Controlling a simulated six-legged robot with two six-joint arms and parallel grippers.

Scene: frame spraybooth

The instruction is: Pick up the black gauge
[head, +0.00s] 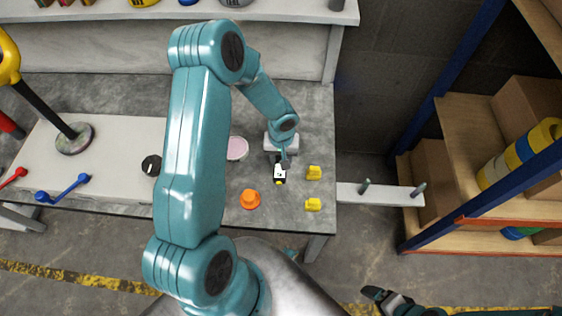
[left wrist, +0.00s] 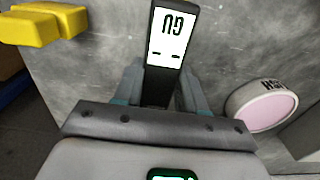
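The black gauge (head: 280,173) with a white face lies on the grey workbench. In the left wrist view the black gauge (left wrist: 168,40) shows its white face with dark marks, and its black lower part reaches between my fingers. My left gripper (head: 284,160) is at the gauge's far end in the head view. In the left wrist view my left gripper (left wrist: 160,82) has one finger on each side of the gauge, with narrow gaps showing, so it looks open. My right gripper (head: 382,296) is low at the right, away from the bench; its opening is unclear.
Two yellow blocks (head: 313,173) and an orange knob-like piece (head: 250,199) are near the gauge. A round pink-topped item (head: 237,148) sits to its left; it also shows in the left wrist view (left wrist: 262,104). A shelf rack (head: 480,230) stands at the right.

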